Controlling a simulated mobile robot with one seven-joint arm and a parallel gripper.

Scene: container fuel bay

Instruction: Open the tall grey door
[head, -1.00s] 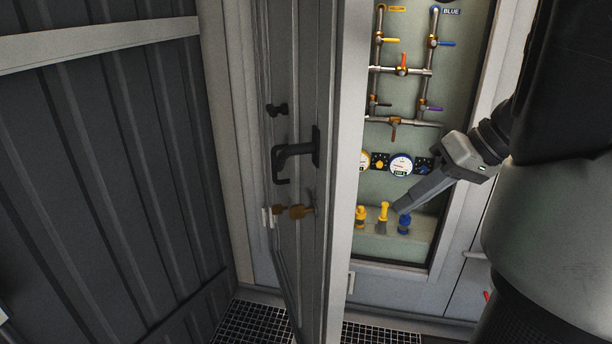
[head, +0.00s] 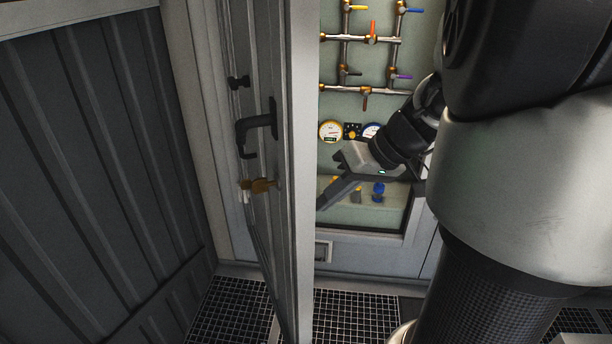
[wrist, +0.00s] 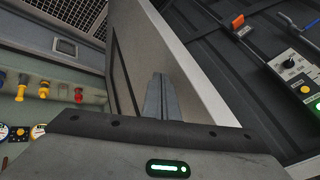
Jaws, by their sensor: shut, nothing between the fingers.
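The tall grey door (head: 300,170) stands swung open in the head view, seen nearly edge-on. Its dark lever handle (head: 258,122) and a brass key or lock piece (head: 262,185) are on its left face. My gripper (head: 322,205) is shut and empty to the right of the door, in front of the panel opening, its tip close to the door's right side. In the wrist view the shut fingers (wrist: 160,90) point at the door's inner face (wrist: 140,50). I cannot tell whether they touch it.
Behind my gripper is a panel with pipes, coloured valves (head: 371,30) and gauges (head: 331,130). A ribbed dark wall (head: 90,150) stands left of the door. Grating (head: 350,318) covers the floor below. A control box (wrist: 295,70) shows at right in the wrist view.

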